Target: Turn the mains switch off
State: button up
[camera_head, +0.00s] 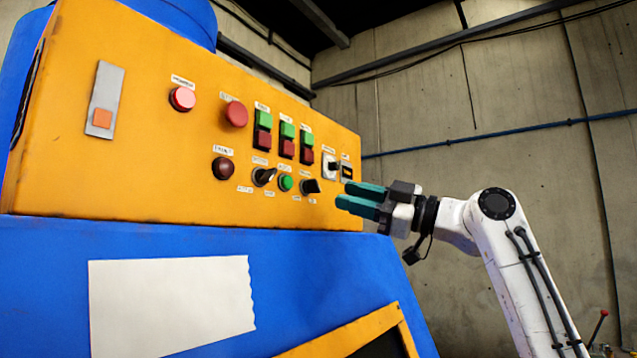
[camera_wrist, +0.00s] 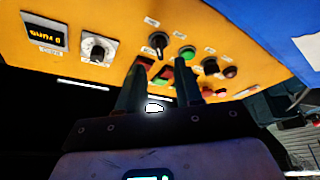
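The orange control panel (camera_head: 140,150) carries two black rotary switches, one left of the green round button (camera_head: 264,176) and one right of it (camera_head: 310,187). A black knob on a white plate (camera_head: 330,166) sits further right. The labels are too small to read, so I cannot tell which is the mains switch. In the wrist view the panel is upside down, with a black switch (camera_wrist: 157,42) ahead of my fingers and the white-plate knob (camera_wrist: 97,49) to its left. My gripper (camera_head: 346,196) is open and empty, at the panel's right end. It also shows in the wrist view (camera_wrist: 158,72).
Red and green push buttons (camera_head: 287,140) stand above the switches, with round red buttons (camera_head: 235,114) to the left. A small display (camera_head: 346,171) is at the panel's right edge. The blue machine body (camera_head: 300,270) lies below. Free room lies right of the panel.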

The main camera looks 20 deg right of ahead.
aim_at(319, 188)
jog(key=p+x, duration=0.2)
jog(key=x, duration=0.3)
jog(key=shift+w+a+r, duration=0.15)
jog(key=shift+a+r, duration=0.05)
jog(key=shift+r, duration=0.05)
jog(key=shift+w+a, duration=0.4)
jog(key=shift+c, duration=0.3)
grip_shut()
